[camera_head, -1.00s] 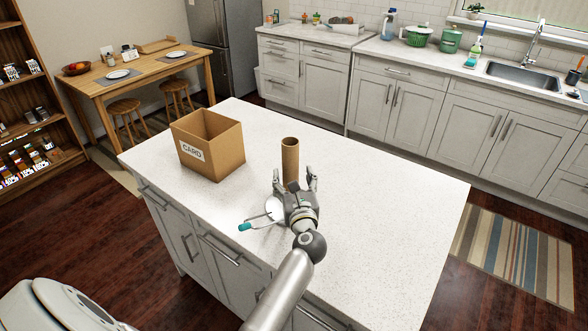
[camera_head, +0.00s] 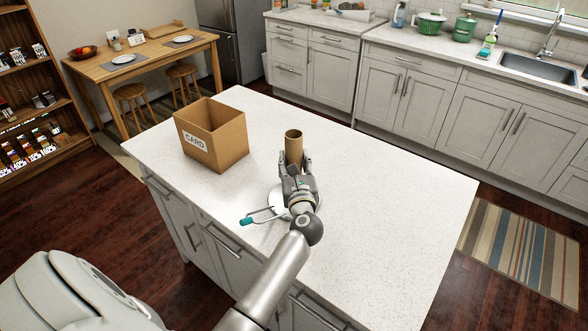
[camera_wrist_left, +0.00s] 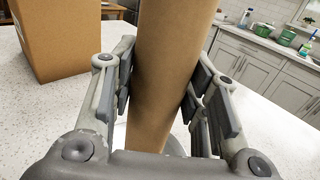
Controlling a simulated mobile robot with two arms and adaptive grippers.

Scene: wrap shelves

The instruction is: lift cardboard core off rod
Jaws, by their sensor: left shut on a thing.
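The cardboard core (camera_head: 293,146) is a brown upright tube on the white island top. It also fills the middle of the left wrist view (camera_wrist_left: 167,70). My left gripper (camera_head: 294,166) is shut on the core, with its finger pads against both sides of the tube (camera_wrist_left: 160,85). The core looks upright in the head view. A white round base (camera_head: 277,198) shows partly behind my gripper, with a grey wire arm and teal tip (camera_head: 247,221) beside it. The rod is hidden, and I cannot tell whether the core is still around it. My right gripper is not in view.
An open cardboard box marked CARD (camera_head: 212,148) stands left of the core on the island top (camera_head: 390,210). The top's right side is clear. Beyond are kitchen counters, a table with stools (camera_head: 150,60) and shelves at far left.

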